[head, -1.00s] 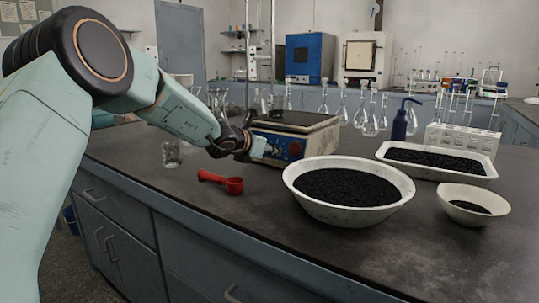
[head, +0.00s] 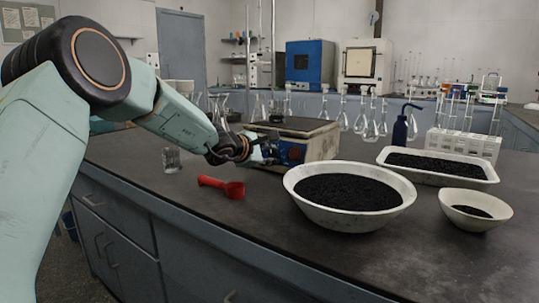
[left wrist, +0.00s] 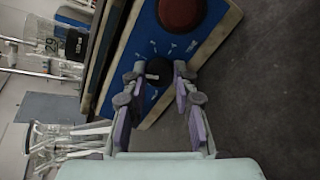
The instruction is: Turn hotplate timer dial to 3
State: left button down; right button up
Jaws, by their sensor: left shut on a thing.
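The hotplate (head: 318,146) stands on the dark bench with a dark flat top and a blue front panel. In the left wrist view its blue panel (left wrist: 147,40) carries white marks around a small black dial (left wrist: 160,70). A larger red knob (left wrist: 181,12) sits beside the dial. My left gripper (head: 270,151) is at the left part of the panel. In the left wrist view, my left gripper (left wrist: 160,77) has its fingertips on either side of the black dial, shut on it. In the head view the gripper hides the dial. I cannot read the dial's setting.
A white bowl (head: 350,222) of black grains stands right of the scoop. A white tray (head: 440,178), a small bowl (head: 452,217) and a blue wash bottle (head: 400,130) are farther right.

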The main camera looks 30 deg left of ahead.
pick_arm(q)
jog(key=m, duration=0.6)
jog(key=shift+m, duration=0.3)
jog(key=m, duration=0.6)
jog(key=shift+m, duration=0.3)
jog(key=c, duration=1.1)
grip_release()
jog(key=shift+o, duration=0.2)
jog(key=v, duration=1.2)
jog(key=shift+a, duration=0.15)
